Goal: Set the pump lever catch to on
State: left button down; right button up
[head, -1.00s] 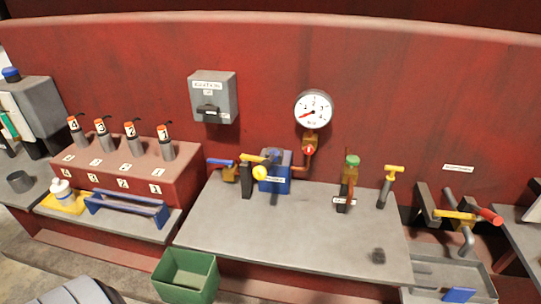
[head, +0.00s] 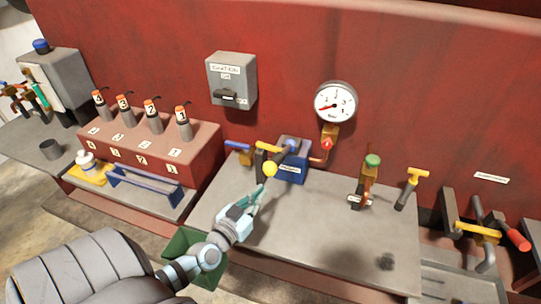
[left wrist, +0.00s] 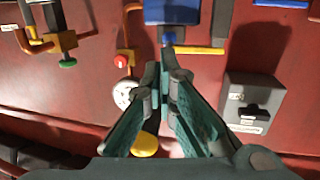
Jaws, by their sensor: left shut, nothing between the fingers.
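The pump is a blue box (head: 292,170) with a small white label, on the grey bench in the head view. Its dark lever ends in a yellow ball (head: 270,169). A yellow catch (head: 267,148) sits on a dark post beside the lever. My left gripper (head: 264,188) is shut and empty, its tips just below the yellow ball; I cannot tell whether they touch it. The left wrist view shows the fingers (left wrist: 165,72) together, the ball (left wrist: 145,144) beside them and the blue box (left wrist: 172,12) beyond the tips. My right gripper is not in view.
A blue-handled valve (head: 238,146) stands left of the catch. A gauge (head: 335,102), a grey ignition box (head: 231,82), a green-knobbed valve (head: 370,176) and a yellow T-handle (head: 412,182) are around. A green bin (head: 180,243) stands in front. The bench middle (head: 310,225) is mostly clear.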

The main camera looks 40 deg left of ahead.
pick_arm(q)
jog(key=a+r+n+y, duration=0.1)
jog(key=a+y, duration=0.1)
jog(key=a, duration=0.2)
jog(key=b, duration=0.2)
send_near(273, 151)
jog(key=shift+t, duration=0.3)
jog(key=b+x, duration=0.1)
jog(key=x, duration=0.2)
jog(key=b+x, duration=0.1)
jog(key=x, duration=0.3)
jog(key=shift+f, duration=0.25)
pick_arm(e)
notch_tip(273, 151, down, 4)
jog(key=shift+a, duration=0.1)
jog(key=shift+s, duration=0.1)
